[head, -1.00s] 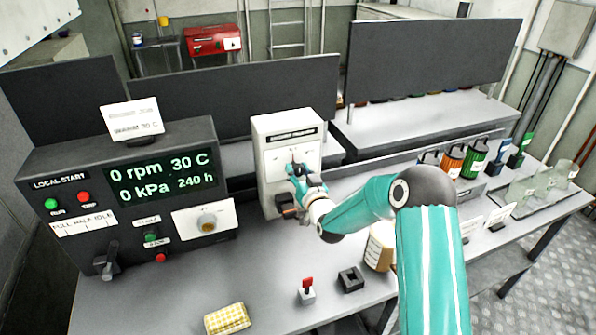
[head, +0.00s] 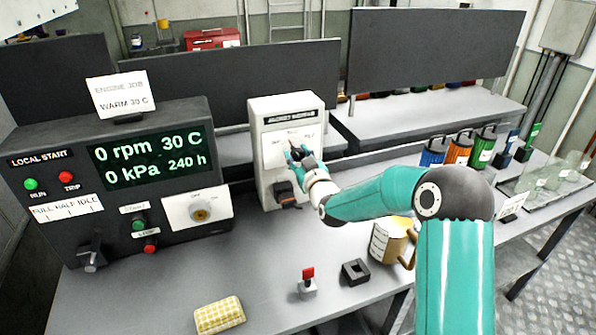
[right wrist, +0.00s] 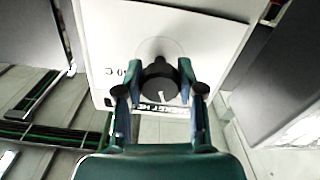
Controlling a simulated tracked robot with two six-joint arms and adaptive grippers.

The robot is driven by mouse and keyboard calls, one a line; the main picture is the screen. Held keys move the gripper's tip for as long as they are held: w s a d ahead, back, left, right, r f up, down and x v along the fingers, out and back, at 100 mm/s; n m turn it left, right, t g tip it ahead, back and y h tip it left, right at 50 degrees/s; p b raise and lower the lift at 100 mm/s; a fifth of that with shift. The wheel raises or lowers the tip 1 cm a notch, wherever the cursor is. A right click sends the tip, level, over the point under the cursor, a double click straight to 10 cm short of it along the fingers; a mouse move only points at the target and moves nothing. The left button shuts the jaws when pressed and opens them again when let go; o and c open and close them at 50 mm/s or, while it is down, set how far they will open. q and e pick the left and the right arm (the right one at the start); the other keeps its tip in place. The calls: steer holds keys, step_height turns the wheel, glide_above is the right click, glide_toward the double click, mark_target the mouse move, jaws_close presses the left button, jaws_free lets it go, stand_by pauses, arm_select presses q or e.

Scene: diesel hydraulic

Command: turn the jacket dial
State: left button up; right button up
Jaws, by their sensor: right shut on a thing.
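The jacket dial (right wrist: 160,82) is a dark round knob with a white mark, on the front of a white panel box. My right gripper (right wrist: 160,74) is shut on the dial, one finger on each side of it. In the head view, my right gripper (head: 299,156) is at the front of the white heater box (head: 259,150), and it mostly hides the dial there. The dial's white mark points toward the bottom of the right wrist view. My left gripper is not in view.
The engine console (head: 120,170) stands left of the box and reads 0 rpm, 30 C, 0 kPa, 240 h.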

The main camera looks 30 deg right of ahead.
steer(key=n+b, duration=0.2)
steer(key=b, duration=0.1)
steer(key=n+b, duration=0.1)
steer(key=shift+f+n+b, duration=0.25)
steer(key=shift+n+b, duration=0.15)
steer(key=shift+r+n+b, duration=0.2)
steer(key=shift+n+b, duration=1.25)
steer(key=shift+n, duration=0.35)
steer(key=o, duration=1.2)
steer(key=shift+c, duration=0.2)
steer(key=v, duration=1.2)
